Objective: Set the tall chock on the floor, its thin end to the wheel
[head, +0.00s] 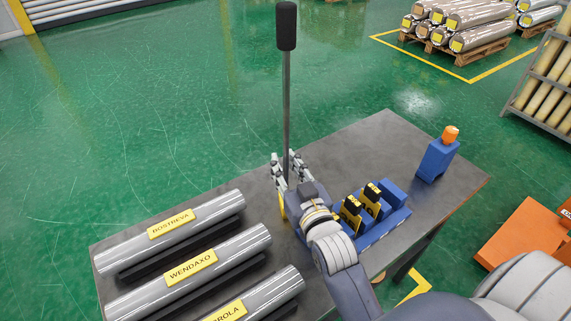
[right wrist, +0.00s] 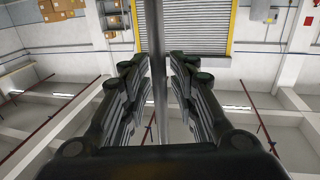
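A tall grey pole (head: 286,100) with a black grip on top (head: 286,26) rises at the table's middle; its foot is hidden by my right arm. A yellow piece (head: 282,206) shows low beside my right wrist; I cannot tell whether it belongs to the pole. Two yellow-and-black chock-like pieces (head: 351,212) (head: 371,197) stand in a blue holder (head: 396,220). My right gripper (head: 288,170) is open, fingers apart with the pole in line between them. The pole also shows in the right wrist view (right wrist: 159,60), with gaps to the fingers. No wheel is recognisable. My left gripper is out of view.
Metallic wrapped rolls (head: 172,230) lie on dark cradles at the table's left. A blue block with an orange top (head: 437,158) stands at the grey table's (head: 345,140) right. Orange boxes (head: 522,232) and a rack (head: 545,90) stand right.

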